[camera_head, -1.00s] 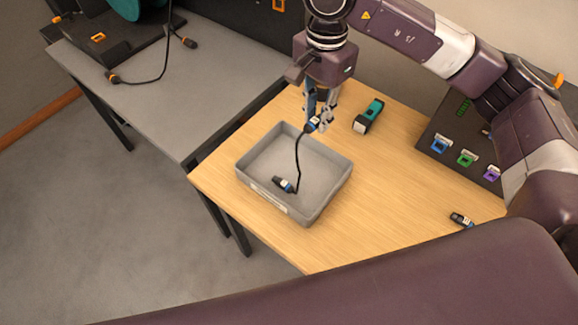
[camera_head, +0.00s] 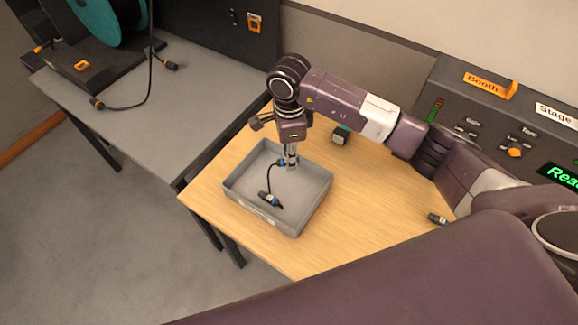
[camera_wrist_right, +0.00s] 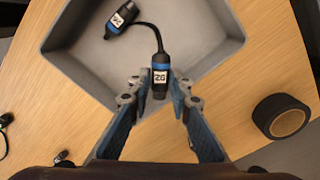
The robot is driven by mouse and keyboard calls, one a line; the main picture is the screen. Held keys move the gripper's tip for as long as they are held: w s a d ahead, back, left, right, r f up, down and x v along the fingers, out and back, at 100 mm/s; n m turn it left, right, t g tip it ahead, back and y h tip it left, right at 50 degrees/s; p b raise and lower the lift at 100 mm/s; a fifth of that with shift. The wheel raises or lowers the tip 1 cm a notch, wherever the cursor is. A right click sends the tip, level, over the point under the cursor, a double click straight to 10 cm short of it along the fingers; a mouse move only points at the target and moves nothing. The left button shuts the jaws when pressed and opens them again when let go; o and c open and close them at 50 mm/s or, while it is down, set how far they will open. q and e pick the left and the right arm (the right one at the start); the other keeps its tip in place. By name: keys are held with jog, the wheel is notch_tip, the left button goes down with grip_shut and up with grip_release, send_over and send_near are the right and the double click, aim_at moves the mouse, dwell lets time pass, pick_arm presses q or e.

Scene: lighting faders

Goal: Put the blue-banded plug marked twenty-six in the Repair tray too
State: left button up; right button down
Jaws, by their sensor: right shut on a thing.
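The grey tray (camera_head: 310,208) stands on the wooden table; its front label is too small to read. My right gripper (camera_head: 290,162) points down at the tray's far side, shut on a blue-banded black plug (camera_wrist_right: 160,74) whose white label looks like 26. The plug hangs within the tray's outline; whether it touches the tray floor I cannot tell. A black cable runs from it to a second blue-banded plug (camera_head: 268,199) lying in the tray, also seen in the right wrist view (camera_wrist_right: 121,19). My left gripper is out of view.
Another small plug (camera_head: 437,218) lies to the right on the table. A control panel (camera_head: 470,110) is at the back right. A grey table (camera_head: 185,100) with an orange-ended cable is at left.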

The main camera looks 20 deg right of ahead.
aim_at(289, 177)
jog(key=shift+f, duration=0.95)
notch_tip(289, 177, down, 4)
jog(key=shift+f+p, duration=0.1)
jog(key=shift+p, duration=0.5)
jog(key=shift+f, duration=0.15)
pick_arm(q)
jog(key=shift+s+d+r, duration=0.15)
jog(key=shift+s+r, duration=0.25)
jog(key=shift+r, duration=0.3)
pick_arm(e)
jog(key=shift+f+b, duration=0.2)
jog(key=shift+b, duration=0.1)
jog(key=c, duration=1.8)
grip_release()
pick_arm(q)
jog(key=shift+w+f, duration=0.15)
pick_arm(e)
jog(key=shift+o, duration=0.2)
jog(key=shift+r, duration=0.15)
